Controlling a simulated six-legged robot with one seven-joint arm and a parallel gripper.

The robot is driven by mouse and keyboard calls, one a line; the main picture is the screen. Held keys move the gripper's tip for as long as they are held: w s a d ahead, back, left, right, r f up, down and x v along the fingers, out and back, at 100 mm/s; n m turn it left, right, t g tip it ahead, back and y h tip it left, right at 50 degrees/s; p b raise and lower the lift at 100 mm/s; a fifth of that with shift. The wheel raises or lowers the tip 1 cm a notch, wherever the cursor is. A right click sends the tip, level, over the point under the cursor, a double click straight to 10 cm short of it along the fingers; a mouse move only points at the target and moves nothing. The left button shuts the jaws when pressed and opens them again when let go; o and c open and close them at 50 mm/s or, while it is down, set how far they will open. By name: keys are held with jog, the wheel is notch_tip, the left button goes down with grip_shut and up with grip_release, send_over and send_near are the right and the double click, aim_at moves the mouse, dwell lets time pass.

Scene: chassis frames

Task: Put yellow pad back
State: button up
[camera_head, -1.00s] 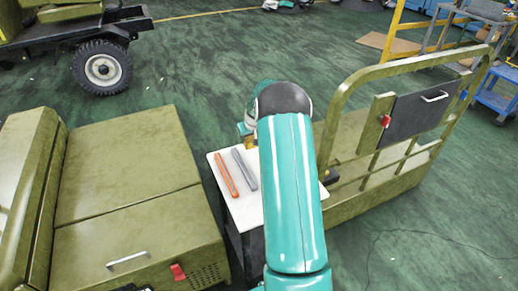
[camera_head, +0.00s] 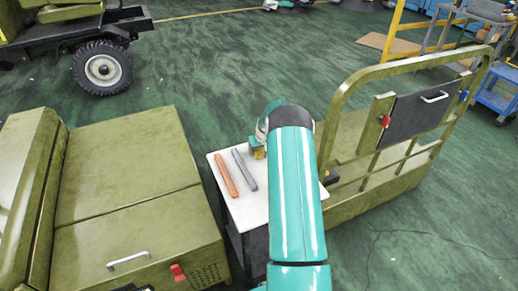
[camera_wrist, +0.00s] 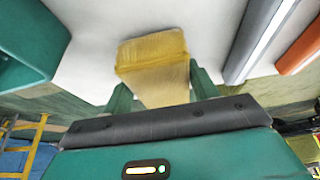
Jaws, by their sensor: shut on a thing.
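The yellow pad (camera_head: 259,154) is a small block at the far edge of the white tabletop (camera_head: 248,212), partly hidden by my arm in the head view. In the wrist view the yellow pad (camera_wrist: 152,62) sits between the two green fingers of my gripper (camera_wrist: 160,92). My gripper is shut on it, with the white top close behind. Whether the pad touches the tabletop I cannot tell. In the head view my gripper's fingers are mostly hidden by the wrist.
An orange bar (camera_head: 226,175) and a grey bar (camera_head: 244,169) lie on the tabletop left of the pad. An olive cabinet (camera_head: 130,210) stands left; an olive railed cart (camera_head: 400,150) stands right. A dark object (camera_head: 329,177) shows beside my arm.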

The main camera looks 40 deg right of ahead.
jog(key=o, duration=0.9)
jog(key=shift+f, duration=0.1)
jog(key=shift+o, duration=0.2)
jog(key=v, duration=1.2)
jog(key=s+a+r+n, duration=0.1)
jog(key=s+a+r, duration=0.2)
jog(key=a+r, duration=0.85)
jog(key=s+a+r+n, duration=0.1)
jog(key=s+a+r, duration=0.2)
jog(key=a+r, duration=0.85)
jog(key=s+a+r, duration=0.1)
jog(key=s+a, duration=0.8)
jog(key=s, duration=0.3)
jog(key=s+a+r+n+t+y, duration=0.1)
jog(key=s+a+r, duration=0.1)
jog(key=s+a, duration=0.8)
jog(key=shift+s+r, duration=0.3)
jog(key=shift+s, duration=0.8)
